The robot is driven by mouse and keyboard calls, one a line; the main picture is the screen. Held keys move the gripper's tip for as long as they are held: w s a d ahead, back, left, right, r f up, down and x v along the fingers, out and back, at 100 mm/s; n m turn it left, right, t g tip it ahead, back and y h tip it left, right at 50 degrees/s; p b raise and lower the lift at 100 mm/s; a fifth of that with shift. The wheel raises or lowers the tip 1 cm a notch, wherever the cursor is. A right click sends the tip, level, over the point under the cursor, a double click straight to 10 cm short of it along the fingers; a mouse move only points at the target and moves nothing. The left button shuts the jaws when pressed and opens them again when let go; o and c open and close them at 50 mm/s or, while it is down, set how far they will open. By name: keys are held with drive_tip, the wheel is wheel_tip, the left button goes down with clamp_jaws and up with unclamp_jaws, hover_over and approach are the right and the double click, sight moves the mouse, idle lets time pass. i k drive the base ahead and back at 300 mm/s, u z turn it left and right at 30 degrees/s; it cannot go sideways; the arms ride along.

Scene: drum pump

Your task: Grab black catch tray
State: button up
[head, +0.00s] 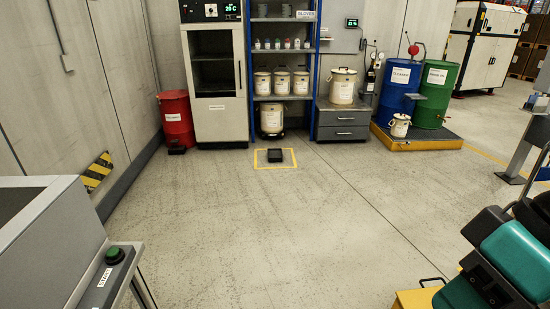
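A small black, low, box-like thing (275,155) lies on the floor inside a yellow outlined square, in front of the shelf. It may be the black catch tray, but it is too small to tell for sure. A blue drum (396,85) and a green drum (435,95) stand on a pallet with a yellow edge (420,145) at the back right. A white pail (399,126) stands in front of them on the pallet. My teal and black arm parts show at the lower right; my gripper's fingers are not in view.
A red bin (177,118), a grey cabinet (216,125), a blue-framed shelf (312,70) with pails, and a drawer unit (341,122) line the back. A grey bench with a green start button (115,254) is at lower left. The middle floor (270,220) is clear.

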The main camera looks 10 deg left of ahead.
sight(274, 155)
drive_tip(key=u, duration=0.2)
drive_tip(key=i, duration=0.95)
drive_tip(key=u, duration=0.65)
drive_tip(key=i, duration=2.1)
drive_tip(key=u, duration=0.15)
drive_tip(key=i, duration=2.15)
drive_tip(key=z, duration=0.7)
drive_tip(key=i, duration=1.85)
drive_tip(key=z, duration=0.45)
